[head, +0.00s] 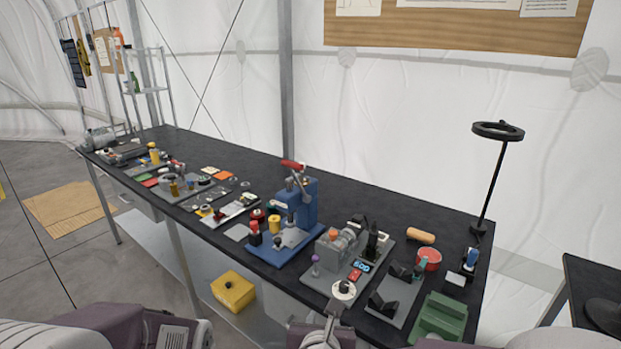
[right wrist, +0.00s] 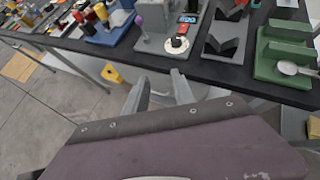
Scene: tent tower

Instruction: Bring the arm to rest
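My right gripper (head: 329,333) shows at the bottom of the head view, low and in front of the workbench's near edge, partly cut off by the frame. In the right wrist view its two grey fingers (right wrist: 158,88) stand apart with nothing between them. They point towards the bench edge and touch nothing that I can see. My left arm shows only as a white and purple link at the lower left of the head view. My left gripper is not visible.
A long black workbench (head: 382,193) carries a blue press (head: 297,215), a grey device with a display (head: 347,260), a green block holder (head: 440,318) and a ring lamp (head: 487,180). A yellow box (head: 233,291) sits on the lower shelf. Floor at left is open.

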